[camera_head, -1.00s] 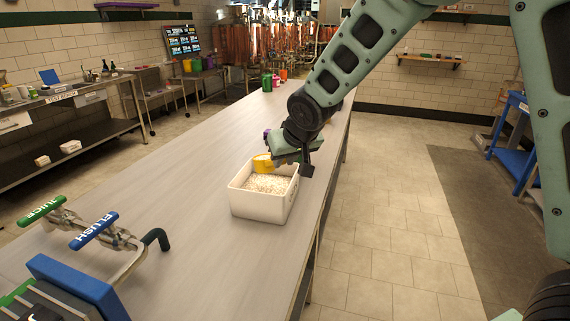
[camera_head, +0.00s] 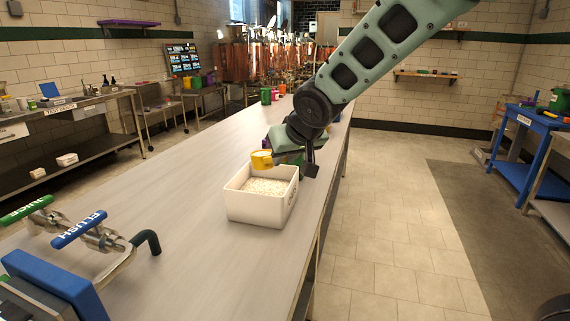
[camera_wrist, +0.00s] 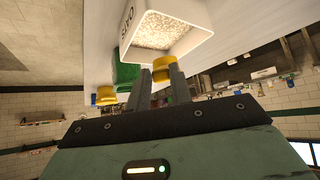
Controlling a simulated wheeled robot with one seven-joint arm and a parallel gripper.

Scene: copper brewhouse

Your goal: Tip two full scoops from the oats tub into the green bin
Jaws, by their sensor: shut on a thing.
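The white oats tub (camera_head: 255,208) stands on the long table, with pale oats inside; its label shows in the wrist view (camera_wrist: 188,47). My gripper (camera_head: 288,157) is just above the tub's far side, shut on the yellow scoop (camera_head: 262,159). The scoop is over the far rim; its fill cannot be told. In the wrist view the scoop (camera_wrist: 162,68) shows between the fingers. A green container (camera_wrist: 126,73) with yellow parts shows beside the tub there, mostly hidden by my gripper in the head view; I cannot tell whether it is the green bin.
Small green (camera_head: 266,96) and red (camera_head: 275,95) containers stand farther along the table. A valve assembly with a blue FLUSH handle (camera_head: 80,229) is at near left. A blue cart (camera_head: 528,118) holds another green container (camera_head: 560,100) at right. The table's left half is mostly clear.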

